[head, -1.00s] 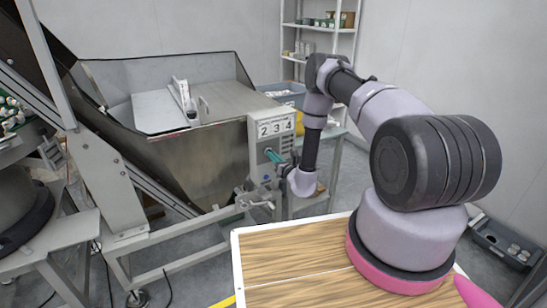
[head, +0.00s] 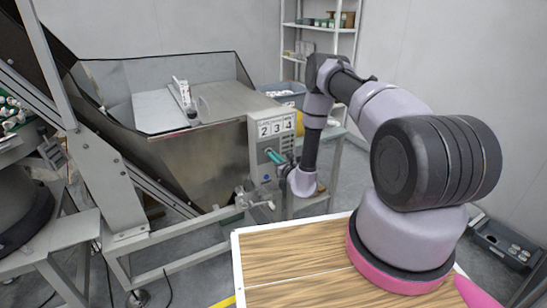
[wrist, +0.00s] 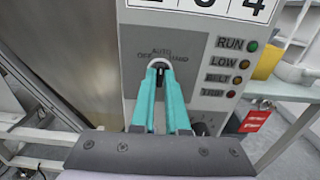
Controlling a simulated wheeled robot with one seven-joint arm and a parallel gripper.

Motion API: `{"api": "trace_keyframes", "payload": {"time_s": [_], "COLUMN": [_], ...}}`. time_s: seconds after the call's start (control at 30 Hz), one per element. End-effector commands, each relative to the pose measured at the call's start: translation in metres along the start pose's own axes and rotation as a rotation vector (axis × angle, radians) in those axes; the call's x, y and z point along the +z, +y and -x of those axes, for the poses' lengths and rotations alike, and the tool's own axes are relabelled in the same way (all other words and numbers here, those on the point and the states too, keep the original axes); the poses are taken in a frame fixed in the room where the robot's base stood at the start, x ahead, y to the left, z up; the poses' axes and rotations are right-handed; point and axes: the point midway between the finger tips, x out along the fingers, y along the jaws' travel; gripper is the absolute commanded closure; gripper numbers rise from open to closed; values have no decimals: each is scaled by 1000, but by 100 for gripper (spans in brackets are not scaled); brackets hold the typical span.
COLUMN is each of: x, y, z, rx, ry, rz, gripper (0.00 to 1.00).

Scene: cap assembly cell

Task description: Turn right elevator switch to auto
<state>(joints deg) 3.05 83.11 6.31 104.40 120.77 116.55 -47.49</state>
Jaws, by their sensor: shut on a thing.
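The selector switch (wrist: 160,70) is on the grey control box, with OFF printed to its left, AUTO above and HAND to its right. My gripper (wrist: 161,75) has teal fingers shut on the switch knob, one on each side. A dark strip of the knob shows between the fingertips, roughly upright in the wrist view. The fingers cover most of the knob, so its exact pointing is hard to tell. In the head view my gripper (head: 273,157) reaches the front of the control box (head: 258,150), and the switch is hidden there.
Indicator lights (wrist: 245,66) labelled RUN and LOW, among others, sit right of the switch. A red tag (wrist: 255,120) hangs at the right. The metal hopper (head: 195,165) is left of the box. A wooden-topped table (head: 290,260) is in front.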

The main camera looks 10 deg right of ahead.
Motion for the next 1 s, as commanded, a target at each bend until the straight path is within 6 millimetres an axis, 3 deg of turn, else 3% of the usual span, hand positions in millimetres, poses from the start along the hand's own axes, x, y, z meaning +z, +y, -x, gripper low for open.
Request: {"api": "trace_keyframes", "payload": {"time_s": [0.03, 0.1, 0.47, 0.57, 1.0], "x": [-1, -1, -1, -1, -2], "y": [0, 0, 0, 0, 0], "z": [1, 1, 3, 14, 95], "rx": [0, 0, 0, 0, -1], "ry": [2, 2, 1, 4, 4], "rz": [0, 0, -1, -1, -2], "gripper": [80, 57, 57, 57, 57]}}
